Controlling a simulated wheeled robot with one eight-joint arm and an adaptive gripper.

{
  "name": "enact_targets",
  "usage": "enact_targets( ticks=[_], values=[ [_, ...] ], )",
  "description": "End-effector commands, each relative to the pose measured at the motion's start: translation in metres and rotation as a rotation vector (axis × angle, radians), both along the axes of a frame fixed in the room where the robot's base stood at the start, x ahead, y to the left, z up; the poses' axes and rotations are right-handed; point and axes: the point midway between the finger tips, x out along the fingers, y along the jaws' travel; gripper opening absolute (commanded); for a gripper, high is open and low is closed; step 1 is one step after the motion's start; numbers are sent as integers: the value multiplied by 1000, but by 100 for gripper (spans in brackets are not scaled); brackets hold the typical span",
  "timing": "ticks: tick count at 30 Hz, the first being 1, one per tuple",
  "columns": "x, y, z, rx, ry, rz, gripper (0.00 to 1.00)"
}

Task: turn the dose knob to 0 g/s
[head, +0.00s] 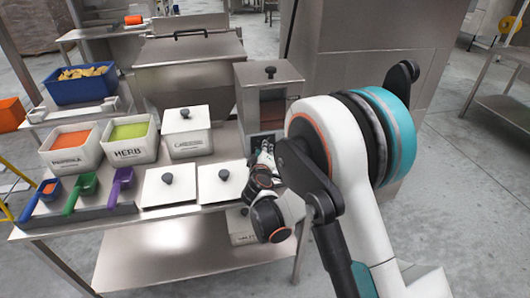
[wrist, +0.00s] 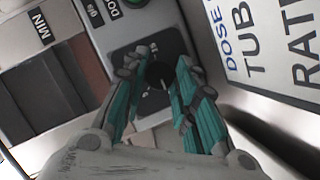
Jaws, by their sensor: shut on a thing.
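The dose knob (wrist: 158,77) is a round black knob with a light pointer line, on a dark dial plate in the wrist view. My gripper (wrist: 160,84) has its two teal-padded fingers on either side of the knob and is shut on it. In the head view my gripper (head: 265,158) is at the front of the metal dispenser (head: 268,75), at the right end of the table. The knob is hidden there behind my gripper and arm.
A sign (wrist: 265,45) reading "DOSE TUB RATI" is at the right. On the table (head: 160,240) are ingredient bins such as HERB (head: 130,153), scoops such as the purple one (head: 120,185), and white lids (head: 170,189).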

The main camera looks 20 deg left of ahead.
Motion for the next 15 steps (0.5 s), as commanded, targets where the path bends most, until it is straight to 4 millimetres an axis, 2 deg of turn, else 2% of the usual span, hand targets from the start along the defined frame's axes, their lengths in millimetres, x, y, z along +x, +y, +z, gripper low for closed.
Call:
enact_targets(
  ticks=[6, 15],
  values=[
    [-1, 1, -2, -130, -80, 0, 3],
    [-1, 1, -2, -232, -142, 1, 3]
  ],
)
